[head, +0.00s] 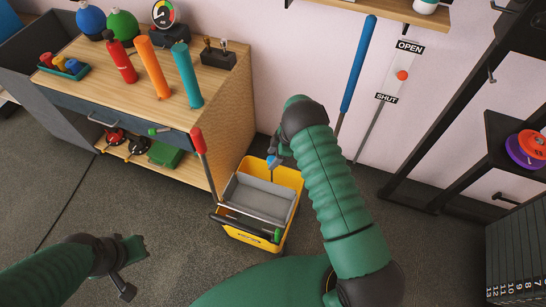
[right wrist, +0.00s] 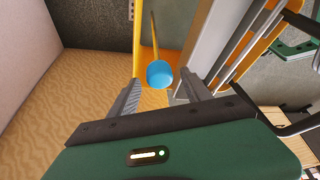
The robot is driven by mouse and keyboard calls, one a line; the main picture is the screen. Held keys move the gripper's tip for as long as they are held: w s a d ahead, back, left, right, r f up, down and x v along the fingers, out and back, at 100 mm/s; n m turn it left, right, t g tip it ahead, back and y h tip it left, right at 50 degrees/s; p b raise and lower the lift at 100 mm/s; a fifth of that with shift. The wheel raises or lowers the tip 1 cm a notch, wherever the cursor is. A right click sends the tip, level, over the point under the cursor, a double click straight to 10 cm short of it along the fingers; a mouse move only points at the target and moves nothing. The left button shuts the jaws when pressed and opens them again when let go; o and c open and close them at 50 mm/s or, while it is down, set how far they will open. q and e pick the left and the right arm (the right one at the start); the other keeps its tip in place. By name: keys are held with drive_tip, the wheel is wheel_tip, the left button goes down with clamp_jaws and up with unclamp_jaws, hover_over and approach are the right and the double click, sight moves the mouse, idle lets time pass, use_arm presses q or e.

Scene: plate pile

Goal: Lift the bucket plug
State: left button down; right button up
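The yellow bucket (head: 236,229) stands on the floor beside the workbench, with a grey insert (head: 262,195) in it. The bucket plug has a blue knob (head: 273,161) on a thin stem at the bucket's far side. In the right wrist view the blue knob (right wrist: 160,74) shows between the two finger tips, with a gap on each side. My right gripper (head: 277,155) is open above the bucket's back edge, partly hidden by my own arm. My left gripper (head: 137,249) hangs over the floor at the lower left, away from the bucket; its finger opening is unclear.
The wooden workbench (head: 115,75) with bottles and tools stands left of the bucket. A red-handled tool (head: 198,141) and a blue pole (head: 358,65) rise near it. A dark rack (head: 445,120) stands at right. Floor (head: 130,200) at the left is clear.

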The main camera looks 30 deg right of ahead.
drive_tip(key=shift+f, duration=0.1)
drive_tip(key=p+v, duration=0.5)
drive_tip(key=v, duration=1.1)
drive_tip(key=shift+r+p, duration=0.4)
drive_tip(key=shift+d, duration=0.1)
